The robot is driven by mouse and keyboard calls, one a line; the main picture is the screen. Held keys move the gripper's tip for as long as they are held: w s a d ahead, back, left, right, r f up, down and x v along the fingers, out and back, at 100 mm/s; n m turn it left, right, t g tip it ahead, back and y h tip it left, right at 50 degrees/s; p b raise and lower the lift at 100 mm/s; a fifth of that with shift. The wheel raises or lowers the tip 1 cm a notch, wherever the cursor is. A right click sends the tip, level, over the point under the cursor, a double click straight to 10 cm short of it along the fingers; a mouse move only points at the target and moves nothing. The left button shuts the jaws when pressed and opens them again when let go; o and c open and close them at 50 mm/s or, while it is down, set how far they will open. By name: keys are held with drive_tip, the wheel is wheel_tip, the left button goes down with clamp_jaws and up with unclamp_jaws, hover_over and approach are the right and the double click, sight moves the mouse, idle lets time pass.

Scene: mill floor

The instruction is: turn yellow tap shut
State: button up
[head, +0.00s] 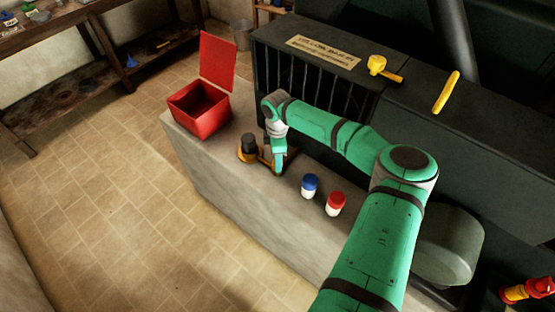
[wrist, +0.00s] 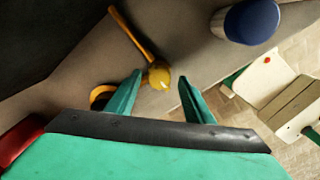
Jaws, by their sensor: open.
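A yellow tap part (wrist: 157,74), a rod with a rounded end, lies between the fingertips of my gripper (wrist: 160,78) in the wrist view. My gripper is open, with a finger on either side of the rounded end; I cannot tell whether they touch it. An orange ring-like piece (wrist: 98,96) shows left of the left finger, partly hidden by it. In the head view my gripper (head: 278,168) is low over the grey counter, beside an orange round base with a black cylinder (head: 248,143). My gripper hides part of the yellow piece there.
A blue-capped jar (head: 310,186) and a red-capped jar (head: 335,204) stand right of my gripper on the counter (head: 215,165). An open red box (head: 198,112) stands at its left end. Behind is a dark machine with a yellow fitting (head: 377,66) and yellow bar (head: 446,93) on top.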

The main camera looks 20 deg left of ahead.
drive_tip(key=shift+f, duration=0.45)
drive_tip(key=c, duration=1)
